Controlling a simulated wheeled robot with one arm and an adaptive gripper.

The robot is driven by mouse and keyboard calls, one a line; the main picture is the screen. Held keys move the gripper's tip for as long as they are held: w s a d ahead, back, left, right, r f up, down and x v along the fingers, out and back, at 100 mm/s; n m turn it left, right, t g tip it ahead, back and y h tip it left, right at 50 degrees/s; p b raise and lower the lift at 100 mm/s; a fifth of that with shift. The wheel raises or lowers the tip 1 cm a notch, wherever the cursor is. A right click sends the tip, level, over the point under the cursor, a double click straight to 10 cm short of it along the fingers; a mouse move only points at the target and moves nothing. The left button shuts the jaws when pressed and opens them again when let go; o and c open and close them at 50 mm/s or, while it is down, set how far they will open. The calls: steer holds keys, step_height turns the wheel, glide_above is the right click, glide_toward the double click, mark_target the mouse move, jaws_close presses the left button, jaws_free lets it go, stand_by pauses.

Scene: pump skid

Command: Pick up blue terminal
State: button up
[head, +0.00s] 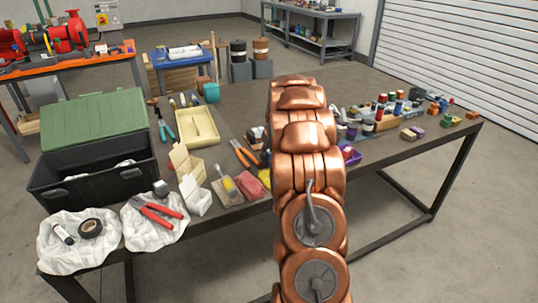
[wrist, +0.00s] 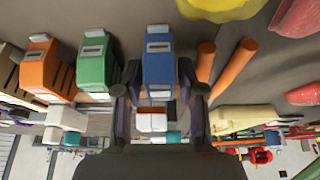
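The blue terminal (wrist: 158,60) is a blue block with a pale label, at the top centre of the wrist view. My gripper (wrist: 158,75) is open, with one dark finger on each side of the block. Small gaps seem to show between the fingers and the block, but I cannot tell whether either finger touches it. A green terminal (wrist: 96,66) and an orange terminal (wrist: 47,68) stand in a row to its left. In the head view my copper-coloured arm hides my gripper, and I cannot make out the blue terminal there.
Orange handles (wrist: 234,68) lie close to the right of my gripper. The workbench (head: 228,222) is crowded: a black bin with a green lid (head: 100,120), red pliers (head: 157,210), a pale yellow tray (head: 196,126) and a red cloth (head: 250,188). Several spools and small blocks are at right.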

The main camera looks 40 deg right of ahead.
steer(key=shift+w+f, duration=0.1)
steer(key=shift+f, duration=0.05)
jaws_close()
stand_by(0.4)
